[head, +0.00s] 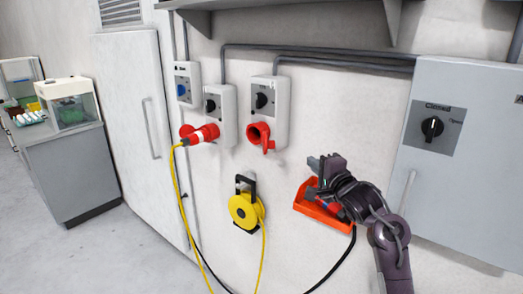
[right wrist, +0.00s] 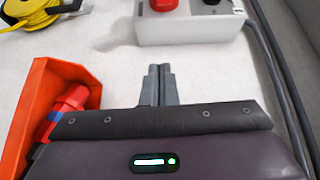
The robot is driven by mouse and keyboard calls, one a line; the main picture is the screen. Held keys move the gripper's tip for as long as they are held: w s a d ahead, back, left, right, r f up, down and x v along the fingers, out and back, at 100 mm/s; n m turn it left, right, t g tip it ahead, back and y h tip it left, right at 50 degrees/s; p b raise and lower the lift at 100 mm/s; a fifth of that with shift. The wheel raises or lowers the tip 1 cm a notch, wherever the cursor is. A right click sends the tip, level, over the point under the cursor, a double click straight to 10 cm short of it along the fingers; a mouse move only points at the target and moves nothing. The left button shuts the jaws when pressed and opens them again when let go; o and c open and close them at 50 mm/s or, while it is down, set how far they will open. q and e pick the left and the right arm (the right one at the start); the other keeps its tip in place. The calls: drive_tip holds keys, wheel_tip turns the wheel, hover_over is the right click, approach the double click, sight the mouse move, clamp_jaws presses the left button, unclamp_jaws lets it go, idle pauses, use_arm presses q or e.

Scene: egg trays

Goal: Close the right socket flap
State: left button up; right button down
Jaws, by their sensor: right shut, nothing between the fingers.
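The right socket (head: 259,133) is red and sits low on a light grey switch box (head: 268,90) on the wall. Its red flap (head: 268,147) stands out at the lower right of the socket; its exact angle is too small to tell. A red part of a socket (right wrist: 165,4) on a grey box (right wrist: 190,25) is cut off at the top of the right wrist view. My right gripper (head: 314,163) is to the right of and below the socket, apart from it. Its fingers (right wrist: 158,86) are together and empty. My left gripper is not in view.
An orange bin (head: 304,206) with red and blue items hangs beside my right arm. A yellow cable reel (head: 243,210) hangs below the sockets. A red plug (head: 207,133) with a yellow cable is at the middle socket. A grey cabinet (head: 465,190) stands right.

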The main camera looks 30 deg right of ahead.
sight(269, 143)
drive_tip(key=w+a+r+p, duration=0.1)
drive_tip(key=w+p, duration=0.3)
drive_tip(key=w, duration=0.7)
drive_tip(key=shift+w+a, duration=0.15)
drive_tip(key=shift+a, duration=0.6)
drive_tip(key=shift+p, duration=0.3)
